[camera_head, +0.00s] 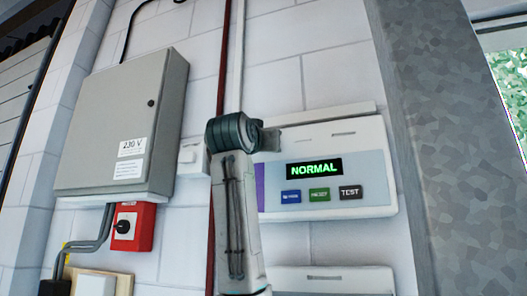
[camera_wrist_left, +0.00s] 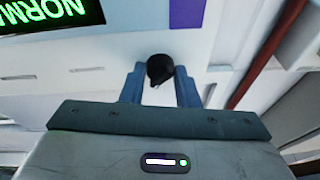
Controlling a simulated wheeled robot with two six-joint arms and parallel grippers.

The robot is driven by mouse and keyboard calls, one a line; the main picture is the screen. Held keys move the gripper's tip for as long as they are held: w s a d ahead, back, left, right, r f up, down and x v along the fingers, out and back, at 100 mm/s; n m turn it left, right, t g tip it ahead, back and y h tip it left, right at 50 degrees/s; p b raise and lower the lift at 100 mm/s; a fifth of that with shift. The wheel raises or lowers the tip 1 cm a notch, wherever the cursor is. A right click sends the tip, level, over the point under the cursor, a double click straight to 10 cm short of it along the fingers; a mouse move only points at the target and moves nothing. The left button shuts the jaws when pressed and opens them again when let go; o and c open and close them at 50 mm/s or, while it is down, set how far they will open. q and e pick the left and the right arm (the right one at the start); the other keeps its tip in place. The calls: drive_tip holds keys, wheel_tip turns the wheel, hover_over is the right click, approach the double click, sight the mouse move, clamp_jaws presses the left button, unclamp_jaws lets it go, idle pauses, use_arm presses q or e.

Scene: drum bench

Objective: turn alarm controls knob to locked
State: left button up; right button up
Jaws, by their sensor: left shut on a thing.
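The white alarm controls panel (camera_head: 285,165) is on the wall right of centre, with a green NORMAL display (camera_head: 314,168). My left gripper (camera_wrist_left: 160,74) is at the panel's left part, its two blue-grey fingers shut on a black round knob (camera_wrist_left: 160,68), one finger on each side. In the head view the knob is hidden behind my left wrist, and only a bit of the gripper (camera_head: 268,139) shows. The knob's marks are hidden or too small to read, so its setting cannot be told. My right gripper is in neither view.
Blue, green and dark TEST buttons (camera_head: 350,192) sit below the display. A grey 230 V cabinet (camera_head: 120,120) and a red box (camera_head: 135,225) with a black rotary switch are at left. A dark red pipe (camera_head: 223,60) runs vertically behind my arm. A grey pillar (camera_head: 440,150) stands at right.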

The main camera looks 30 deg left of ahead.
use_arm(q)
drive_tip(key=shift+d+r+n+g+y+b, duration=0.1)
drive_tip(key=shift+n+g+y+b, duration=0.4)
drive_tip(key=shift+n, duration=1.85)
drive_tip(key=shift+d+n+g+y+b, duration=0.15)
drive_tip(key=shift+n+g+y, duration=0.6)
drive_tip(key=shift+n, duration=1.6)
drive_tip(key=shift+a+y, duration=0.1)
drive_tip(key=shift+y, duration=0.25)
drive_tip(key=o, duration=0.7)
